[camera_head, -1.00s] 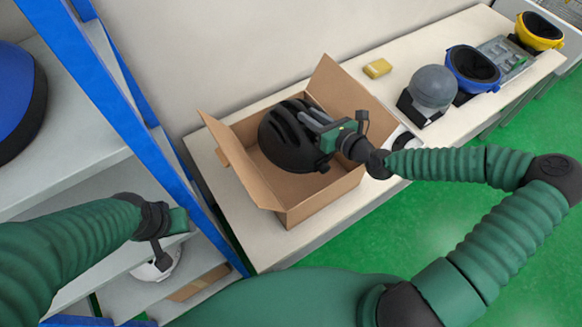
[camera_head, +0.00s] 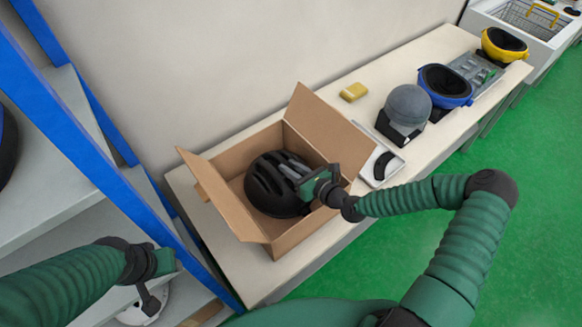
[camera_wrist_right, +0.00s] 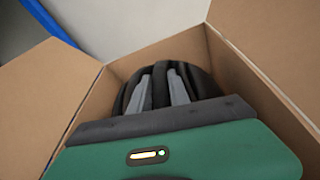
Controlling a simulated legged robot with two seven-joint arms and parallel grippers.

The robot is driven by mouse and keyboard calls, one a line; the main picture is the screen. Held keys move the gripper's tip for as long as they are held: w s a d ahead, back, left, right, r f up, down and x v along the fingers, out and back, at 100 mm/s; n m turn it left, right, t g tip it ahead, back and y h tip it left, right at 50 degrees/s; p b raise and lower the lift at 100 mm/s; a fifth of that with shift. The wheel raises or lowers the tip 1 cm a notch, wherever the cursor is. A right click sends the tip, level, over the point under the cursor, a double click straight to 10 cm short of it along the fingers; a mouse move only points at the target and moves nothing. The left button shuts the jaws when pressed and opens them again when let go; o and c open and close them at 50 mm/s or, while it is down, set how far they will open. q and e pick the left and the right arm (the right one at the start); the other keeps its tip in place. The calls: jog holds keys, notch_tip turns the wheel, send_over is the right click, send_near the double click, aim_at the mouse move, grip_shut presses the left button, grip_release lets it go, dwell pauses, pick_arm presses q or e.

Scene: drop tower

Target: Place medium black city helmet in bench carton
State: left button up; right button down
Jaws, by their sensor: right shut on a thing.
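The black helmet (camera_head: 268,190) is inside the open cardboard carton (camera_head: 290,243) on the bench. My right gripper (camera_head: 298,176) reaches in over the carton's right side and is shut on the helmet. In the right wrist view the two grey fingers (camera_wrist_right: 160,92) lie against the black helmet (camera_wrist_right: 203,80), between the carton walls (camera_wrist_right: 250,85). Whether the helmet touches the carton floor is hidden. My left gripper (camera_head: 152,298) hangs at the lower left by the shelf, away from the carton; its fingers are too unclear to judge.
A yellow block (camera_head: 353,92), a grey dome on a black stand (camera_head: 408,106), a blue helmet (camera_head: 446,84) and a yellow helmet (camera_head: 503,45) stand along the bench (camera_head: 215,222). A white tray (camera_head: 380,158) lies beside the carton. A blue-framed shelf (camera_head: 75,130) stands at left.

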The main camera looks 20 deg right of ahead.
jog(key=shift+a+f, duration=0.3)
jog(key=shift+a+b, duration=0.25)
jog(key=shift+b, duration=0.05)
jog(key=shift+a, duration=0.15)
jog(key=c, duration=1.2)
grip_release()
jog(key=shift+c, duration=0.2)
jog(key=shift+d, duration=0.4)
jog(key=shift+d+r, duration=0.1)
jog(key=shift+r, duration=0.1)
jog(key=shift+r+p, duration=0.6)
jog(key=shift+p, duration=0.25)
jog(key=v, duration=0.1)
jog(key=b+v, duration=0.1)
jog(key=v, duration=0.1)
jog(key=shift+s+f, duration=0.2)
jog(key=shift+s, duration=0.15)
pick_arm(q)
jog(key=shift+a+f+b, duration=0.35)
jog(key=shift+f+b, duration=0.1)
jog(key=shift+f, duration=0.1)
pick_arm(e)
jog(key=v, duration=0.8)
jog(key=shift+r, duration=0.1)
